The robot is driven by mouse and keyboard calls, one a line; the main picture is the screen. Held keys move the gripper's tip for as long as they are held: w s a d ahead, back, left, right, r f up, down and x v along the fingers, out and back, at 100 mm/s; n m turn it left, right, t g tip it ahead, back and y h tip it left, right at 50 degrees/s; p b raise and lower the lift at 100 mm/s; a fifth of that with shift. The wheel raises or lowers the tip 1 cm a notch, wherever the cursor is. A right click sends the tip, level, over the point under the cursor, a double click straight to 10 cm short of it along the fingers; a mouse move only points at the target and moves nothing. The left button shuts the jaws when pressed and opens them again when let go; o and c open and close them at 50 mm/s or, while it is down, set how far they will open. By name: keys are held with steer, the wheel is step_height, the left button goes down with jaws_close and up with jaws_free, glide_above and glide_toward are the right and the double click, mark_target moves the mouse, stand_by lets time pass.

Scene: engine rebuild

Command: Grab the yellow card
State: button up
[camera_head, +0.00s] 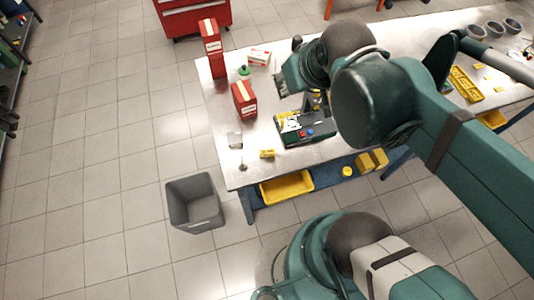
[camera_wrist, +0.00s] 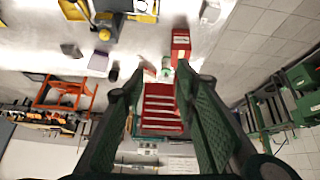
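A small yellow piece (camera_head: 267,153) lies near the front left edge of the metal table (camera_head: 225,120); it may be the yellow card, but it is too small to be sure. Another small flat yellow piece (camera_head: 479,66) lies at the right, near a yellow tray (camera_head: 466,84). My gripper (camera_head: 281,84) is above the table, beyond the small yellow piece at the front edge and apart from it. In the wrist view, my gripper's two fingers (camera_wrist: 157,80) stand wide apart with nothing between them. No yellow card can be made out clearly in that view.
Red boxes (camera_head: 244,99) (camera_head: 213,47) stand on the table's left side. A dark toolbox-like tray (camera_head: 304,128) lies below my arm. A grey bin (camera_head: 194,203) stands on the floor. A red cabinet (camera_wrist: 160,108) shows in the wrist view.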

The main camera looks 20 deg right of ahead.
steer(key=w+a+f+n+g+b, duration=0.1)
steer(key=a+f+n+g+b, duration=0.25)
steer(key=f+n, duration=0.6)
steer(key=n+g+b, duration=0.3)
steer(key=n+b, duration=0.2)
glide_above(267, 151)
steer(key=shift+m, duration=0.25)
step_height(267, 151, down, 16)
steer(key=shift+d+r, duration=0.1)
steer(key=shift+s+f, duration=0.2)
steer(key=shift+f, duration=0.3)
steer(key=shift+f, duration=0.1)
steer(key=shift+f+b, duration=0.3)
steer(key=shift+f, duration=0.9)
steer(key=shift+w+f+b, duration=0.1)
steer(key=shift+f+b, duration=0.4)
steer(key=shift+f, duration=2.1)
